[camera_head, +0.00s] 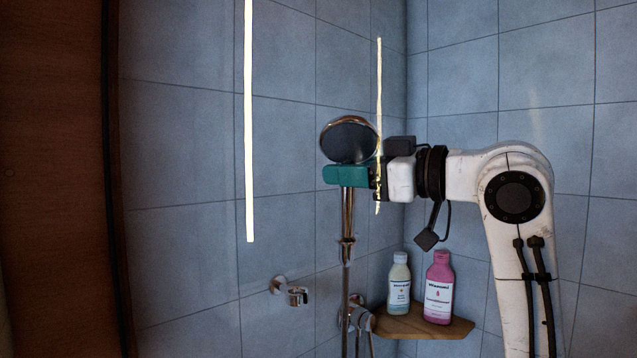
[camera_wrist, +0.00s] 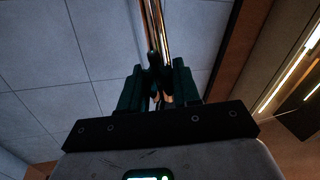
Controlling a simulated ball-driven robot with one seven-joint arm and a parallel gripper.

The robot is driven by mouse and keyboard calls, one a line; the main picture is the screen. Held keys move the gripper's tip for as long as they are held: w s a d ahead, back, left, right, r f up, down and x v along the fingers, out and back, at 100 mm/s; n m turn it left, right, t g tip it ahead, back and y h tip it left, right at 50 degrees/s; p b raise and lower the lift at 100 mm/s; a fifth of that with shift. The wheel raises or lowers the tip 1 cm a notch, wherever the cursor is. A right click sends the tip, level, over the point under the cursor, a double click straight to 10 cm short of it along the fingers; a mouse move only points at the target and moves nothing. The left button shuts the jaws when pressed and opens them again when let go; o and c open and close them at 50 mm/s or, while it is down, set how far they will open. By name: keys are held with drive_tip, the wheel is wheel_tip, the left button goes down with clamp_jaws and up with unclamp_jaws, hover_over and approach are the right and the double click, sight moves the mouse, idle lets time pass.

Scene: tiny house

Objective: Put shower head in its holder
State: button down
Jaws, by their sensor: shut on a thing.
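The shower head (camera_head: 350,140) has a round dark face with a metal rim and a chrome handle hanging down below it. My gripper (camera_head: 346,175), with green fingers, is shut on the shower head just under its round face, and the handle is upright. In the wrist view, my gripper (camera_wrist: 158,88) has its fingers on either side of the chrome handle (camera_wrist: 155,30). The holder (camera_head: 297,296) is a small chrome ring on the tiled wall, lower and to the left of the shower head, apart from it and empty.
A wooden corner shelf (camera_head: 455,329) holds a white bottle (camera_head: 399,285) and a pink bottle (camera_head: 439,290), below my arm. A chrome valve fitting (camera_head: 358,316) and hose are near the shelf's left end.

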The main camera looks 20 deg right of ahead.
drive_tip(key=w+a+f+m+g+y+p, duration=0.1)
drive_tip(key=w+p, duration=0.6)
drive_tip(key=w, duration=0.8)
drive_tip(key=shift+a+g, duration=0.8)
drive_tip(key=shift+a, duration=0.15)
drive_tip(key=shift+w+f, duration=0.1)
wheel_tip(320, 180, down, 6)
drive_tip(key=b, duration=0.3)
drive_tip(key=shift+d+p, duration=0.1)
drive_tip(key=shift+p, duration=0.2)
idle(0.5)
